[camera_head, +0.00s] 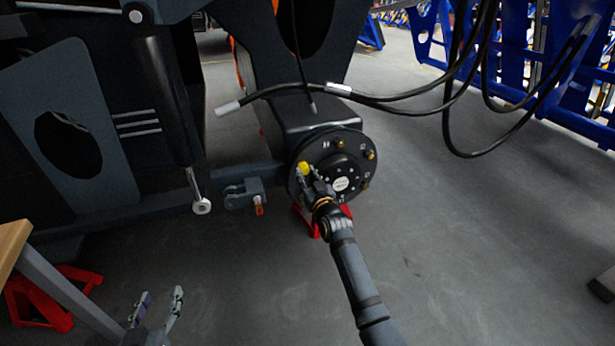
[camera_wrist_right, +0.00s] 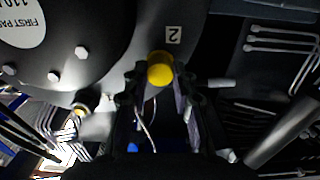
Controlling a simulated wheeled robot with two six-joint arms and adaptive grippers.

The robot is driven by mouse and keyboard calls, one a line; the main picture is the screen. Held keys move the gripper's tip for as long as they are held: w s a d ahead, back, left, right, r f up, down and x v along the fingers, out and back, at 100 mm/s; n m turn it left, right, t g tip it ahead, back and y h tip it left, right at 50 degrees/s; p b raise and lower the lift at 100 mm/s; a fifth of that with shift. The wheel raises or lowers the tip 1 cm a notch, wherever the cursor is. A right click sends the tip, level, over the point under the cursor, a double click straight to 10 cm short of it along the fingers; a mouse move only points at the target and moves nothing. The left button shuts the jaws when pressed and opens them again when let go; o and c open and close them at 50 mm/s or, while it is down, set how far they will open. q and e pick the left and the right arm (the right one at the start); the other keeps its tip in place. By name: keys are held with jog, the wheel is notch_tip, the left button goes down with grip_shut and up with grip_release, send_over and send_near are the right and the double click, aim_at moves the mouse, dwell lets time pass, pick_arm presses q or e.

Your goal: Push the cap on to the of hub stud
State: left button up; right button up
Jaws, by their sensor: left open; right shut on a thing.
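The round dark hub (camera_head: 342,166) sits on the end of the chassis axle. My left gripper (camera_head: 158,312) is open and empty, low at the left, away from the hub.
Other studs with brass-coloured ends, such as one at the hub's top (camera_head: 340,143), ring the hub. Black hoses (camera_head: 375,98) hang above it. A red stand (camera_head: 310,222) is below the hub. A hydraulic cylinder (camera_head: 165,90) is at left.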

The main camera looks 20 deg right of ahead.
jog(key=o, duration=0.9)
jog(key=shift+s, duration=0.15)
jog(key=s+p, duration=0.2)
jog(key=s, duration=0.1)
jog(key=shift+s+r, duration=0.1)
jog(key=shift+s, duration=0.3)
jog(key=shift+s+d, duration=0.1)
jog(key=shift+s, duration=0.4)
